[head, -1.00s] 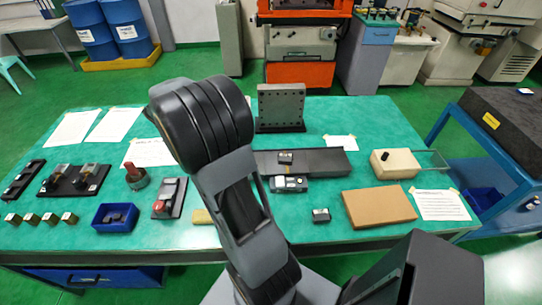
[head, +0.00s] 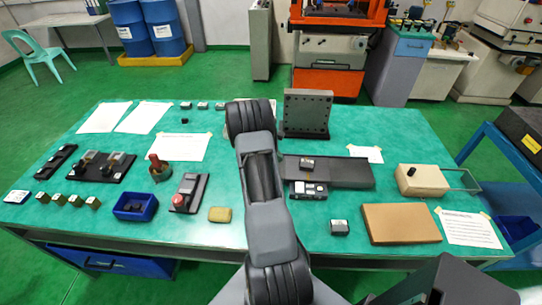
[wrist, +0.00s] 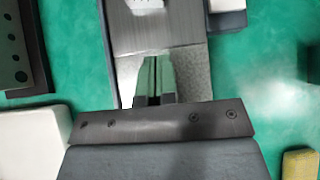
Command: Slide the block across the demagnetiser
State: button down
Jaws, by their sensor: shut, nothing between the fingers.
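A beige box with a black knob (head: 422,180), which looks like the demagnetiser, stands at the table's right. A small dark block with a pale top (head: 307,163) lies on a long dark plate (head: 345,173). Another small dark block (head: 340,227) lies on the green table in front; I cannot tell which is the task's block. My gripper (wrist: 153,64) is shut and empty, its green fingers over the plate's pale end (wrist: 192,80). A pale-topped thing (wrist: 146,4) on the plate shows at the wrist view's top edge.
A perforated upright plate (head: 306,113) stands behind the dark plate. A switch box (head: 308,190) sits at its front edge. A brown board (head: 401,224) lies front right, a yellow block (head: 220,214) front left. A blue bin (head: 135,207) and dark fixtures occupy the left.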

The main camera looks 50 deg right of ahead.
aim_at(299, 169)
jog(key=b+x, duration=0.1)
jog(key=x, duration=0.2)
jog(key=shift+s+f, duration=0.15)
jog(key=shift+f, duration=0.15)
jog(key=shift+s+d, duration=0.45)
jog(key=shift+s, duration=0.15)
jog(key=shift+s+d, duration=0.45)
jog(key=shift+s, duration=0.2)
jog(key=shift+s+d, duration=0.35)
jog(key=shift+s, duration=0.15)
